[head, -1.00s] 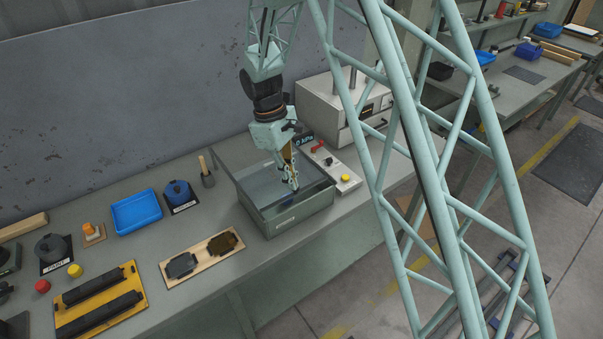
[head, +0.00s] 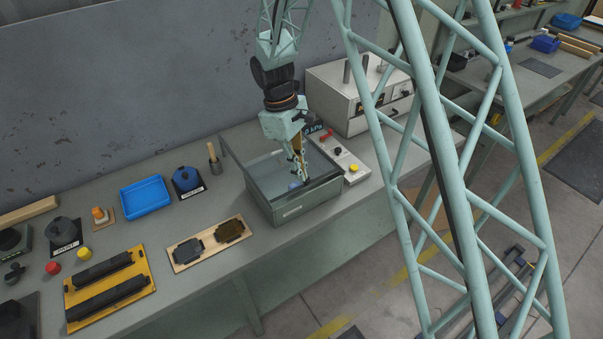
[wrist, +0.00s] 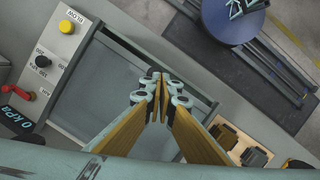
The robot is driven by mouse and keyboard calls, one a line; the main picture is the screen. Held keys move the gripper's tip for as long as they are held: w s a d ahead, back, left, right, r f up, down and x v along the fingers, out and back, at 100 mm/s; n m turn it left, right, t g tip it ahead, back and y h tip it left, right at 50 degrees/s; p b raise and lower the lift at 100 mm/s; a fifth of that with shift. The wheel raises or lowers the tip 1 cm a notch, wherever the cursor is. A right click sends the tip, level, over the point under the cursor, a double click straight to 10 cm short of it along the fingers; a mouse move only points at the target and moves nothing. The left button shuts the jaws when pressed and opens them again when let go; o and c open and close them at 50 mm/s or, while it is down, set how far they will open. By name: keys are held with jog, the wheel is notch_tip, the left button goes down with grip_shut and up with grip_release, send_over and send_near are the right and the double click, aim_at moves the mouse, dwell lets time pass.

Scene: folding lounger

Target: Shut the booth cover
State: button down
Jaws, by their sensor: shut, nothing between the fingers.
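I cannot tell how far the cover stands from the rim. My gripper (head: 302,182) points down over the right part of the booth, fingers together and empty. I cannot tell whether it touches the cover. In the wrist view my gripper (wrist: 160,90) shows over the booth (wrist: 120,90), close to a dark frame bar.
A control panel (head: 338,158) with a red lever and yellow button lies right of the booth. A white instrument box (head: 350,95) stands behind it. A wooden board with two dark parts (head: 210,243), a blue tray (head: 146,197) and a yellow fixture (head: 108,288) lie to the left.

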jog(key=shift+w+a+r+p, duration=0.2)
jog(key=shift+w+a, duration=0.15)
jog(key=shift+a, duration=0.35)
jog(key=shift+w+a+r+p, duration=0.2)
jog(key=shift+w+a, duration=0.15)
jog(key=shift+a, duration=0.3)
jog(key=shift+w+a+r, duration=0.1)
jog(key=shift+a+r, duration=0.15)
jog(key=s+v, duration=0.1)
jog(key=v, duration=0.8)
jog(key=shift+w+r, duration=0.15)
jog(key=shift+w, duration=0.3)
jog(key=shift+d, duration=0.1)
jog(key=shift+w, duration=0.1)
